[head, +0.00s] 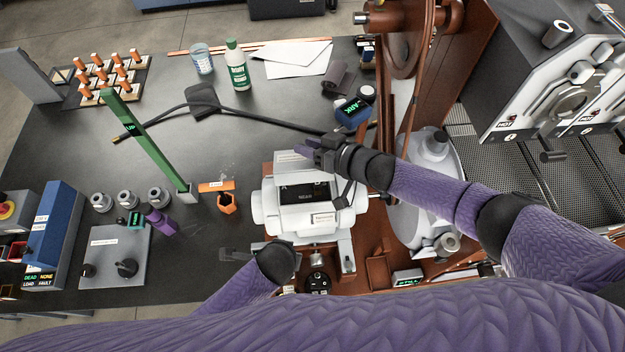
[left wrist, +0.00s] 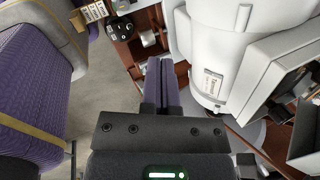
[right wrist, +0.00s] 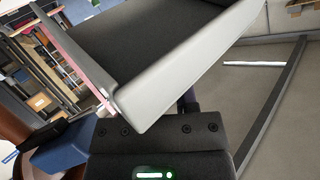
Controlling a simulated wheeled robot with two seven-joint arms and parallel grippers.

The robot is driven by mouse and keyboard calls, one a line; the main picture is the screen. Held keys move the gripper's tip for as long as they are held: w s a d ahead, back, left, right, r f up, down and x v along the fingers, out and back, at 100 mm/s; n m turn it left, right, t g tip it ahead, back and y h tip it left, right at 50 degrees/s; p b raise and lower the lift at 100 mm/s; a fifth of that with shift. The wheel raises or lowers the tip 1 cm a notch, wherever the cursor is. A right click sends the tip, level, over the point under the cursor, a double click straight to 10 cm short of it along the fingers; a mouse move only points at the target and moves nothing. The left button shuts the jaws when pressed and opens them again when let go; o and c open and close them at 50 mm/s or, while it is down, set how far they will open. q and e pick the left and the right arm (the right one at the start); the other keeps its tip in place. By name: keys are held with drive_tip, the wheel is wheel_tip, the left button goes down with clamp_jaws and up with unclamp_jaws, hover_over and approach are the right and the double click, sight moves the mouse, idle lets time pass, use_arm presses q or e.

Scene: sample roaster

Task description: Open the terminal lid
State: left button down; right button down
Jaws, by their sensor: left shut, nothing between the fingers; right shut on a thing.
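The white motor (head: 265,207) has a terminal box whose dark inside (head: 303,193) shows from above in the head view. The pale grey terminal lid (head: 291,160) stands raised at the box's far side. My right gripper (head: 315,150) is shut on the lid near its right end. In the right wrist view a pale-rimmed panel (right wrist: 200,65), apparently the lid, fills the space ahead and hides the fingertips. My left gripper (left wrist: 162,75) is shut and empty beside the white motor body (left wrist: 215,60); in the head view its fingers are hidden.
A green post (head: 150,145) and an orange hexagonal part (head: 227,203) stand left of the motor. A black cable (head: 265,121) runs behind it. The brown machine frame (head: 440,90) rises on the right.

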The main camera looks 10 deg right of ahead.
drive_tip(key=shift+d, duration=0.1)
use_arm(q)
drive_tip(key=d+r+m+t, duration=0.2)
drive_tip(key=d+r+m, duration=0.2)
drive_tip(key=r+m, duration=0.3)
drive_tip(key=d+r+m+t, duration=0.2)
drive_tip(key=d+r+m, duration=0.1)
drive_tip(key=r+m, duration=0.45)
use_arm(e)
drive_tip(key=shift+f, duration=0.1)
use_arm(q)
drive_tip(key=x, duration=0.9)
drive_tip(key=shift+w+d, duration=0.15)
drive_tip(key=shift+d, duration=0.05)
drive_tip(key=shift+w+r, duration=1.25)
drive_tip(key=shift+r, duration=0.15)
use_arm(e)
drive_tip(key=shift+f, duration=0.1)
use_arm(q)
drive_tip(key=shift+w+r, duration=0.55)
drive_tip(key=shift+r, duration=0.15)
use_arm(e)
drive_tip(key=shift+s, duration=0.1)
drive_tip(key=shift+c, duration=1.9)
unclamp_jaws()
